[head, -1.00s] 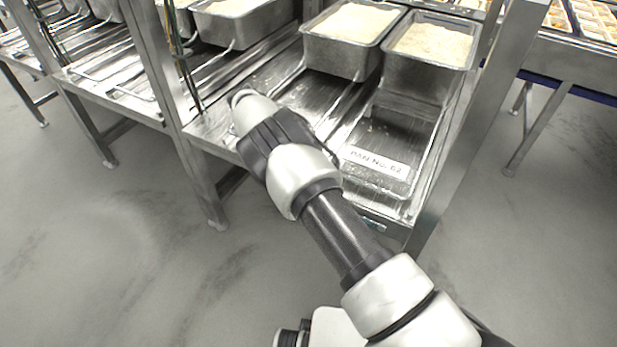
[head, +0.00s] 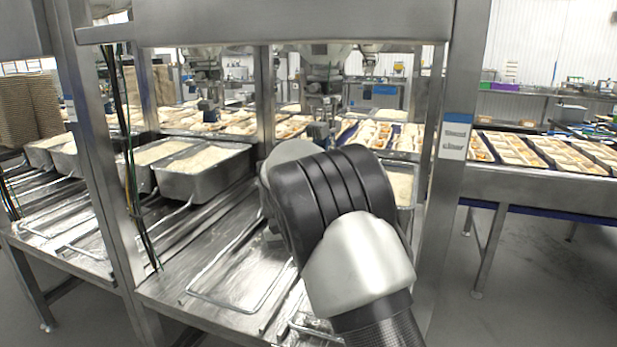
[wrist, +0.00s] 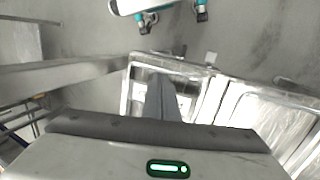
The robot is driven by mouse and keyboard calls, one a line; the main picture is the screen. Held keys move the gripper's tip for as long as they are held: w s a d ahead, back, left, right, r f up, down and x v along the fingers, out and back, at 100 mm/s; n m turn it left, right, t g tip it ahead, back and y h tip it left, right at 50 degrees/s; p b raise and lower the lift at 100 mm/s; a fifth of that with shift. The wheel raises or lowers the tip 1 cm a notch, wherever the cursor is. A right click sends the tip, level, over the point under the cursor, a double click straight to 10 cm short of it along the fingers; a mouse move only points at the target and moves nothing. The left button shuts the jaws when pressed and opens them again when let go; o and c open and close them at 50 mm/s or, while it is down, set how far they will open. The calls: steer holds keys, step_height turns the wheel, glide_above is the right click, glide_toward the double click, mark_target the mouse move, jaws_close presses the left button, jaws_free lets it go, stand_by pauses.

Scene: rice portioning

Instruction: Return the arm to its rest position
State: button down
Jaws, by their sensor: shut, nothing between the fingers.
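My arm rises through the middle of the head view, with its black and white links close to the camera. They hide my gripper there. In the wrist view my gripper (wrist: 163,100) points down over the metal rack, its dark fingers together and empty. Beneath it is a metal-rimmed pan place (wrist: 126,92) with a pale label partly behind the fingers. I cannot tell how high the fingers are above it.
Rice-filled metal pans (head: 205,172) stand on the steel rack to the left of my arm. Another rice pan (head: 402,188) is partly hidden behind it. A steel post (head: 452,150) stands close on the right. Food trays (head: 510,148) lie on a conveyor beyond.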

steer(key=s+d+r+n+t+y, duration=0.2)
steer(key=s+d+r+t+y, duration=0.1)
steer(key=s+d+r, duration=0.8)
steer(key=s+d+r+n+t, duration=0.1)
steer(key=s+t, duration=0.2)
steer(key=s, duration=0.5)
steer(key=s+d+r+n+t, duration=0.1)
steer(key=s+d+t, duration=0.1)
steer(key=s, duration=0.5)
step_height(320, 180, up, 17)
steer(key=p, duration=1.7)
steer(key=shift+a+p, duration=0.3)
steer(key=c, duration=2.5)
jaws_free()
